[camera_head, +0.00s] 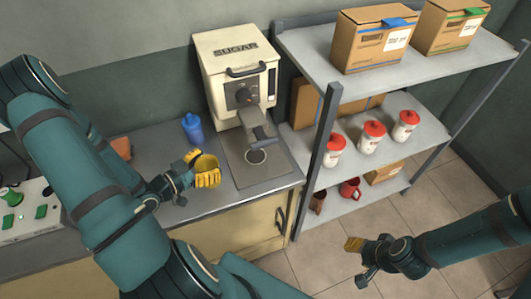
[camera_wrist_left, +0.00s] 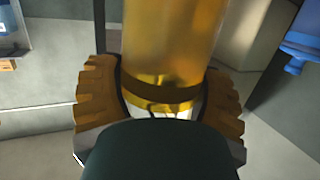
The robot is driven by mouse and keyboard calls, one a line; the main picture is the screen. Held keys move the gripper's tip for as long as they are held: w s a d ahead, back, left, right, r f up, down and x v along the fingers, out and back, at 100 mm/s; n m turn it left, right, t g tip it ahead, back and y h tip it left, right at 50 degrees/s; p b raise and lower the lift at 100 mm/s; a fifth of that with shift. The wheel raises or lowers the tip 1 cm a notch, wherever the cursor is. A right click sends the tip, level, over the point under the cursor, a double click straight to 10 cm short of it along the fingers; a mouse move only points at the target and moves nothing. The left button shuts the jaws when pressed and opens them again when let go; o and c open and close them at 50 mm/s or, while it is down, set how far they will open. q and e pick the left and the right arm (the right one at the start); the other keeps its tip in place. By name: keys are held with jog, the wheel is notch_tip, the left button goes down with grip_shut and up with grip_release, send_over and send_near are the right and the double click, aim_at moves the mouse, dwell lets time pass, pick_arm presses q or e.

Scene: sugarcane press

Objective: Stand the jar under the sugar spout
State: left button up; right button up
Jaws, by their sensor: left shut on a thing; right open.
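The cream sugar machine (camera_head: 238,75), labelled SUGAR, stands on the counter. Its grey spout (camera_head: 263,134) hangs over a marked circle (camera_head: 256,156) on the machine's base plate. My left gripper (camera_head: 206,171) is shut on an amber see-through jar (camera_head: 205,162), to the left of the circle. In the left wrist view the jar (camera_wrist_left: 172,45) stands between the two yellow finger pads, its lower part hidden by my gripper. I cannot tell whether the jar touches the counter. My right gripper (camera_head: 360,262) is open and empty, over the floor at right.
A blue bottle (camera_head: 192,129) stands on the counter (camera_head: 158,143) behind my left gripper. A shelf rack (camera_head: 393,141) with boxes and red-lidded jars (camera_head: 370,138) is right of the machine, its upright close by. A button panel (camera_head: 28,212) lies at far left.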

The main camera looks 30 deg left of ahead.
pick_arm(q)
jog(key=shift+d, duration=0.15)
jog(key=shift+w+d, duration=0.15)
jog(key=shift+w, duration=0.2)
jog(key=x, duration=1.7)
jog(key=shift+w+d+r, duration=0.1)
jog(key=shift+w+d, duration=0.05)
jog(key=shift+w, duration=0.1)
